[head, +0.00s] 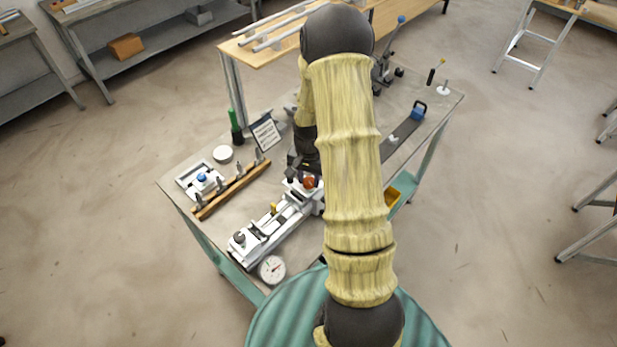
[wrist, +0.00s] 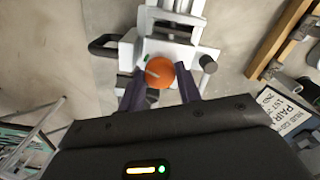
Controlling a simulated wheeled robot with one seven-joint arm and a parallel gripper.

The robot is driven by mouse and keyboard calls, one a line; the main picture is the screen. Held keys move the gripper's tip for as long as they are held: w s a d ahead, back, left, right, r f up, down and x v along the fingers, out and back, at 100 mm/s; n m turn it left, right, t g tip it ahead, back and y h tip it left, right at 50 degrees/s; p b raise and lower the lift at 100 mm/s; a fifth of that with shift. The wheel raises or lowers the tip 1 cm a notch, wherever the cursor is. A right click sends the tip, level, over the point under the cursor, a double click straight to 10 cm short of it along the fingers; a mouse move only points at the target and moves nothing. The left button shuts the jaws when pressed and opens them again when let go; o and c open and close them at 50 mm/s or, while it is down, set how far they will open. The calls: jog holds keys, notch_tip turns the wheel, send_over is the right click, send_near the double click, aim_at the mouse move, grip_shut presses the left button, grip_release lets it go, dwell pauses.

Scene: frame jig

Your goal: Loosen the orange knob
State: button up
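The orange knob (wrist: 160,73) is round with a pale line across it, and sits on the white frame jig (wrist: 170,48). In the wrist view my gripper (wrist: 160,88) has its two dark fingers on either side of the knob, left and right, spread about the knob's width or a little more. Whether they touch it I cannot tell. In the head view the knob (head: 309,183) shows at the right end of the white jig (head: 270,222), just below my wrist. My arm hides part of the jig there, and the fingertips are hard to make out.
A wooden rack with several upright pegs (head: 232,190) lies beside the jig. A dial gauge (head: 271,269) is at its near end. A sign (head: 265,131), green-handled tool (head: 235,126) and white disc (head: 222,154) stand behind.

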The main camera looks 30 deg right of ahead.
jog(key=shift+w+n, duration=0.1)
jog(key=shift+n, duration=0.2)
jog(key=n, duration=0.5)
jog(key=shift+b, duration=0.4)
jog(key=n, duration=0.5)
jog(key=n+p, duration=0.1)
jog(key=n, duration=0.4)
jog(key=shift+r+n+p, duration=0.1)
jog(key=shift+n+p, duration=0.2)
jog(key=shift+n, duration=0.1)
jog(key=n+p, duration=0.1)
jog(key=n, duration=0.3)
jog(key=shift+n, duration=0.4)
jog(key=o, duration=1)
